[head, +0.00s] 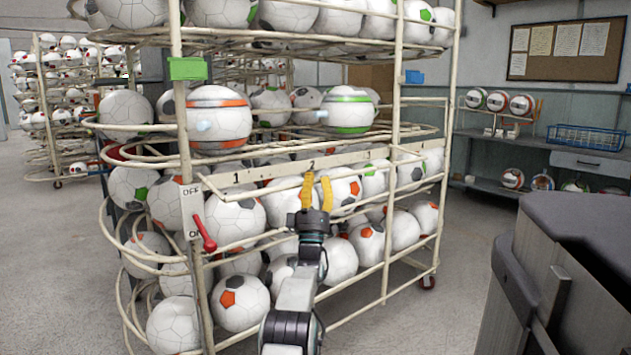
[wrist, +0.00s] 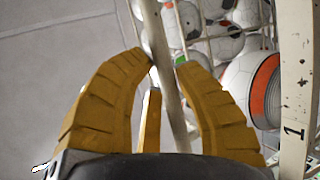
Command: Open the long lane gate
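My gripper (head: 316,184) has yellow fingers and stands in front of the rack, near the label strip (head: 275,172) marked 1 and 2. Its fingers are apart. In the wrist view the gripper (wrist: 165,62) has a pale bar (wrist: 170,75) showing between the fingertips; I cannot tell whether they touch it. No part is plainly marked as the long lane gate. Above the strip, an orange-striped ball (head: 219,113) sits at the left and a green-striped ball (head: 348,112) at the right. The orange-striped ball also shows in the wrist view (wrist: 262,88).
A red lever (head: 205,236) hangs on an OFF/ON plate (head: 192,205) on the rack's left post. Wire shelves full of balls fill the rack. A dark cabinet (head: 575,270) stands close at the right. Grey floor (head: 440,270) is open between them.

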